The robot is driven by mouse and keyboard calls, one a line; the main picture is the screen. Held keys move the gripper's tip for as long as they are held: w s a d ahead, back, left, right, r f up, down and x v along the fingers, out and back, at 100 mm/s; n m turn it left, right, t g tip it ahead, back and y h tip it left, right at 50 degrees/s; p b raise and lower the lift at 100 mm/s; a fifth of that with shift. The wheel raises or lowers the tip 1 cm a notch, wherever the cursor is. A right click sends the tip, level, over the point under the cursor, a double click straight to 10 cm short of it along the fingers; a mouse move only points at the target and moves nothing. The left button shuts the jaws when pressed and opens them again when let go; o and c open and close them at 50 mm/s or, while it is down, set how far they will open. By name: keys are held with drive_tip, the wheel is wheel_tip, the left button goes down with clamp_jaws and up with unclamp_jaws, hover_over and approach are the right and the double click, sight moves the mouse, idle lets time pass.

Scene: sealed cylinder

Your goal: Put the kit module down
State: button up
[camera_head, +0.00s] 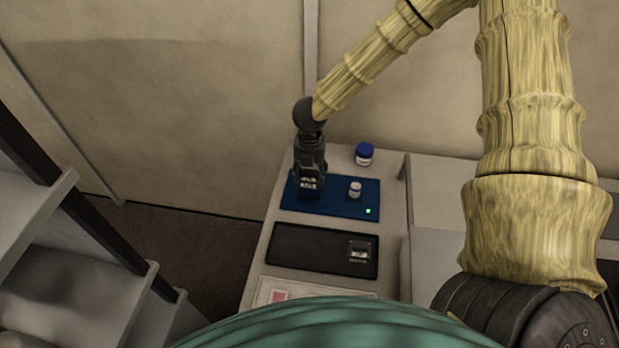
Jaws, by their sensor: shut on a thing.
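My gripper (310,177) points down over the left part of the blue panel (340,205). It is shut on a small dark and whitish module (308,184), which I take as the kit module. The gripper hides much of it. I cannot tell whether the module touches the panel or is held just above it.
A small white cylinder (355,190) stands on the panel, right of my gripper, near a green light (368,211). A blue-lidded jar (364,154) stands behind. A black tray (310,250) in front holds a similar module (358,252) at its right end. Shelves (40,215) stand left.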

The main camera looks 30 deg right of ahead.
sight(309, 181)
drive_tip(key=shift+f+p, duration=0.45)
drive_tip(key=shift+f, duration=1)
drive_tip(key=shift+f, duration=0.25)
drive_tip(key=o, duration=1.1)
drive_tip(key=shift+r+b, duration=1.25)
drive_tip(key=shift+r, duration=5)
